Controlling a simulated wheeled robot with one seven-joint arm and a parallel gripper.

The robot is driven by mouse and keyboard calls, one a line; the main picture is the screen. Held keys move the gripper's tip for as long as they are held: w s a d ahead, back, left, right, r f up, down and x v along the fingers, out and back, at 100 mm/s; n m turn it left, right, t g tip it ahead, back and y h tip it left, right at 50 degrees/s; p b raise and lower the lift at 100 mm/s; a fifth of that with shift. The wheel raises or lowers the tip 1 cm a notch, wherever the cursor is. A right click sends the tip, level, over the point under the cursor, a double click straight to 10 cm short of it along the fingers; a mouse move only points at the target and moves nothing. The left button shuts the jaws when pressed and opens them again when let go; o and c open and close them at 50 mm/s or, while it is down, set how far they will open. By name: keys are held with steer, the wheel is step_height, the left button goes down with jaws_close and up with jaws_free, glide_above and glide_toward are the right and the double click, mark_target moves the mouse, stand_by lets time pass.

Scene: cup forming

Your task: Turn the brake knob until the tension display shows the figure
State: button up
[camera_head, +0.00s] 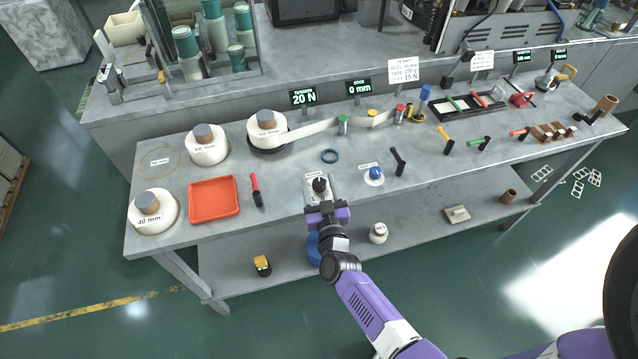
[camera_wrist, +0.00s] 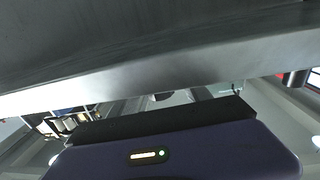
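The brake knob (camera_head: 320,184) is a small black knob on a pale plate (camera_head: 314,196) near the table's front edge in the head view. The tension display (camera_head: 303,96) stands behind the tape path and reads 20 N. My gripper (camera_head: 324,205) is at the front edge of the table, just in front of the knob and seemingly apart from it. Its finger opening is not clear in the head view. The wrist view shows the purple gripper body and the grey table edge close ahead; it shows neither the knob nor clear fingers.
A sign (camera_head: 404,71) shows small print, with 15 N seemingly on its last line. The edge display (camera_head: 359,87) reads 0 mm. A blue knob (camera_head: 376,173) is right of the brake knob; a red-handled tool (camera_head: 256,190) and red tray (camera_head: 214,198) are left.

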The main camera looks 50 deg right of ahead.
mark_target(320, 190)
steer(key=b+v, duration=0.1)
steer(key=v, duration=0.5)
steer(key=shift+s+a+f, duration=0.1)
steer(key=shift+s, duration=0.05)
steer(key=shift+v, duration=0.75)
steer(key=shift+r, duration=0.2)
steer(key=s+a+r+n+y+b, duration=0.1)
steer(key=s+a+r+n+y, duration=0.1)
steer(key=s, duration=0.6)
steer(key=s+a+r+n+y+b, duration=0.1)
steer(key=s+a+r+n+y, duration=0.2)
steer(key=s+a+r+y, duration=0.2)
steer(key=s+a+r+n+y+b, duration=0.2)
steer(key=s+a+r+y, duration=0.2)
steer(key=s+a+r, duration=0.3)
steer(key=s+a, duration=0.3)
steer(key=s, duration=0.2)
steer(key=shift+r+n+t, duration=0.2)
steer(key=shift+n+t, duration=0.2)
